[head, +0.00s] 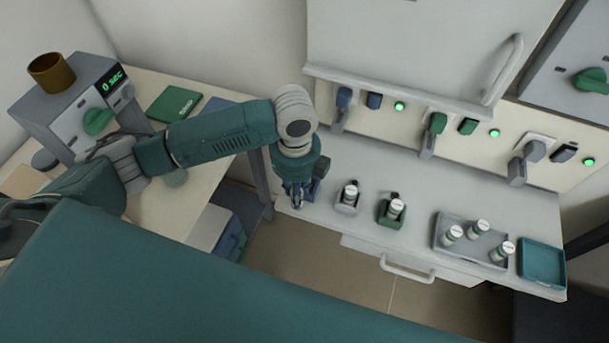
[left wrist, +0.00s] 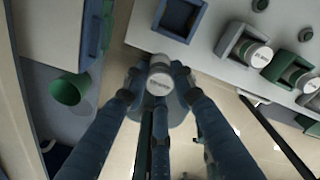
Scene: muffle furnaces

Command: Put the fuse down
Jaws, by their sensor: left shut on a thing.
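My left gripper (head: 297,197) is at the left end of the light counter and points down. In the left wrist view (left wrist: 160,95) its fingers are shut on a white and grey fuse (left wrist: 160,78) with a pale round cap. An empty blue square holder (left wrist: 163,13) is just beyond the held fuse, which is apart from it in the picture. A grey holder (head: 346,208) and a green holder (head: 388,221) stand to the right, each with a capped fuse in it. In the head view the gripper mostly hides the blue holder. My right gripper is not in view.
A grey tray (head: 440,238) with three fuses and an empty teal tray (head: 541,262) are at the counter's right. Blue, green and grey switch handles with green lights line the panel (head: 385,118) behind. A timer device (head: 75,110) stands on the left table. Floor separates table and counter.

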